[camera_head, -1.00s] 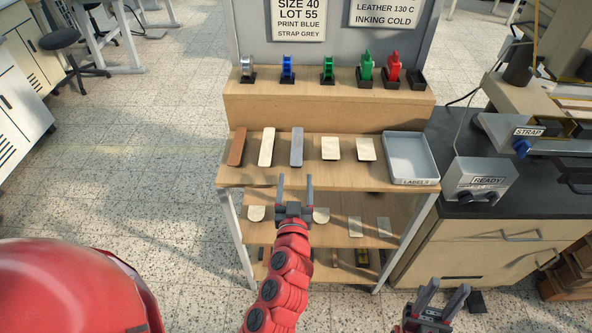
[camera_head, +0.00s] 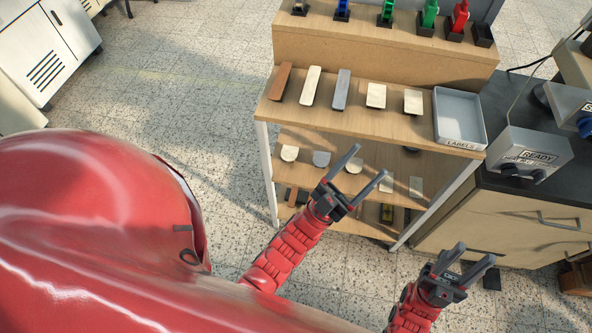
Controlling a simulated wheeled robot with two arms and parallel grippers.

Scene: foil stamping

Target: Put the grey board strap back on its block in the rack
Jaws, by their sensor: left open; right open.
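The grey board strap (camera_head: 341,91) lies on the top shelf of the wooden rack (camera_head: 392,127), between a cream strap (camera_head: 311,86) and a pale square piece (camera_head: 376,95). I cannot make out a block under it. My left gripper (camera_head: 370,161) is open and empty in front of the rack, below and right of the grey strap and apart from it. My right gripper (camera_head: 476,252) is open and empty, lower right, in front of the drawer cabinet.
A brown strap (camera_head: 281,82) lies at the shelf's left end. A grey labels tray (camera_head: 484,126) sits at its right end. Tape dispensers and coloured stamps stand on the step behind. A lower shelf holds several small pieces. The machine bench (camera_head: 520,190) is at the right.

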